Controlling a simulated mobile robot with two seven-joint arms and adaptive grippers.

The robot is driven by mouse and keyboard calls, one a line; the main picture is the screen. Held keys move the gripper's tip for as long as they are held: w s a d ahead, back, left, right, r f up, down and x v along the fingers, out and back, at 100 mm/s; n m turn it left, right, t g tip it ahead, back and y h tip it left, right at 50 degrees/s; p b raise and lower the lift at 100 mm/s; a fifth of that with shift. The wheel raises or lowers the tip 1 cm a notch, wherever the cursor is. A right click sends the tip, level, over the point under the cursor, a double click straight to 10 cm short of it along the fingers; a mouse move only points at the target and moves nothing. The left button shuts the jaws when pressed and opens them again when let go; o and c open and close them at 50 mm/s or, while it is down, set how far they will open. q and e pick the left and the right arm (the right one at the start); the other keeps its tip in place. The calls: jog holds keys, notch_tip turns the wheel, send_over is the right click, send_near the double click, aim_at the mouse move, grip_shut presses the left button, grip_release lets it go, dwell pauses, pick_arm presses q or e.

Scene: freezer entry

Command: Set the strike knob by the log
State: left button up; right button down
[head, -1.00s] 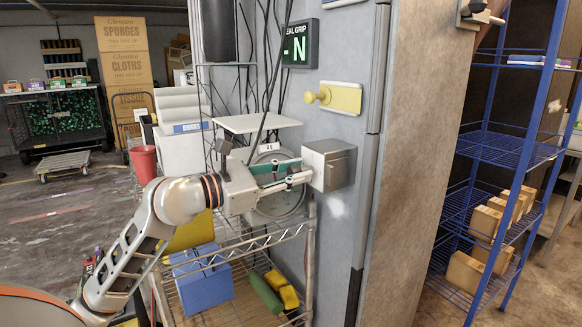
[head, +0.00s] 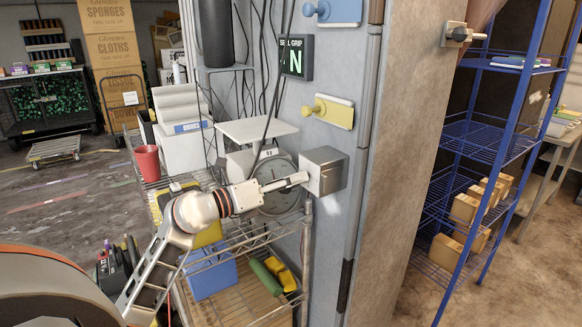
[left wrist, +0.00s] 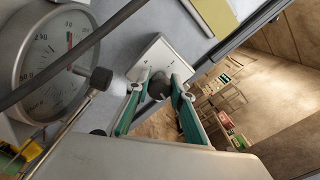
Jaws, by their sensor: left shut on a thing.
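A grey metal box (head: 334,168) sticks out from the grey wall in the head view. In the left wrist view its pale front face (left wrist: 165,52) carries small marks and a dark round knob (left wrist: 158,87). My left gripper (head: 303,178) reaches the box from the left. In the left wrist view its green-padded fingers (left wrist: 160,96) are shut on the knob, one on each side. The knob's pointing direction cannot be read. No log can be made out. My right gripper is not in view.
A lit display (head: 297,58) shows "N" above a yellow plate with a knob (head: 334,112). A round dial gauge (head: 279,178) sits close to my left wrist. A wire cart (head: 250,240) stands below my arm. Blue shelving (head: 482,142) stands at the right.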

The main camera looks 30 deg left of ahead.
pick_arm(q)
jog(key=shift+n+p, duration=0.7)
jog(key=shift+p, duration=0.4)
jog(key=shift+f+n+p, duration=0.15)
jog(key=shift+n+p, duration=0.3)
jog(key=shift+n, duration=0.15)
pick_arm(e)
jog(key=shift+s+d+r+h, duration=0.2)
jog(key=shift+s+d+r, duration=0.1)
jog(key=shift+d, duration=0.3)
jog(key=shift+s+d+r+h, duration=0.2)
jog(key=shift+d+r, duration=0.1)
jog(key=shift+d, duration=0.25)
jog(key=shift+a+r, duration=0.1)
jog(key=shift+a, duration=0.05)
pick_arm(q)
jog(key=o, duration=1.1)
jog(key=shift+o, duration=0.2)
jog(key=shift+s, duration=0.1)
jog(key=v, duration=1.2)
